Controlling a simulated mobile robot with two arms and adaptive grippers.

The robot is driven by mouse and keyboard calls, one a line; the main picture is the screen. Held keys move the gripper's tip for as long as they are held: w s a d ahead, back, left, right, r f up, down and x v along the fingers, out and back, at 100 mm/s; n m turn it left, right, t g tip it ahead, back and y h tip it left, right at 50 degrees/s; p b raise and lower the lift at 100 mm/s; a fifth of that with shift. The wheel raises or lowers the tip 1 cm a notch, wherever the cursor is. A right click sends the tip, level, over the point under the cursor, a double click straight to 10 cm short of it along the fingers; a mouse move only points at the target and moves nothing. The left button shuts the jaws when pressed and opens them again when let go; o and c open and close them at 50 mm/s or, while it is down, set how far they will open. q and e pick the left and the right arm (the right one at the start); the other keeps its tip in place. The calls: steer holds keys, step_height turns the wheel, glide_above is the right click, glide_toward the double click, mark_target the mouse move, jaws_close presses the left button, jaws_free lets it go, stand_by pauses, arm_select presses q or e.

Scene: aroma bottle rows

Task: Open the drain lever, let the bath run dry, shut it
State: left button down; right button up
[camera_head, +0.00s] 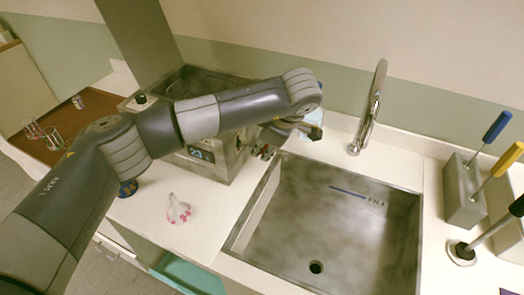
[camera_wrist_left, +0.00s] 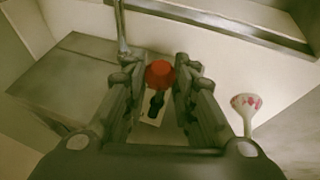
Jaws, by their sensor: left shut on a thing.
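The metal water bath (camera_head: 215,160) stands left of the sink, with a small display on its front. My left arm crosses over it and hides part of it; I cannot see its water level. The drain lever has a red knob (camera_wrist_left: 160,74) on a dark stem. In the head view small red parts (camera_head: 265,152) show at the bath's right side. My left gripper (camera_wrist_left: 157,82) is shut on the drain lever, the red knob between its fingers. My right gripper is not in view.
The sink (camera_head: 330,215) has a drain hole and a FILL mark; its basin looks empty. A tall faucet (camera_head: 372,110) stands behind it. Holders (camera_head: 463,192) with blue- and yellow-handled tools stand at the right.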

arm_select(q)
steer(key=shift+s+d+f+t+y+b, duration=0.15)
steer(key=shift+f+t+y+b, duration=0.15)
steer(key=shift+f+y+b, duration=0.55)
steer(key=shift+w+d+f+t+y+b, duration=0.1)
steer(key=shift+f+t+y+b, duration=0.25)
steer(key=shift+b, duration=0.95)
steer(key=shift+r, duration=0.15)
steer(key=c, duration=1.3)
jaws_free()
steer(key=v, duration=1.2)
steer(key=shift+d, duration=0.1)
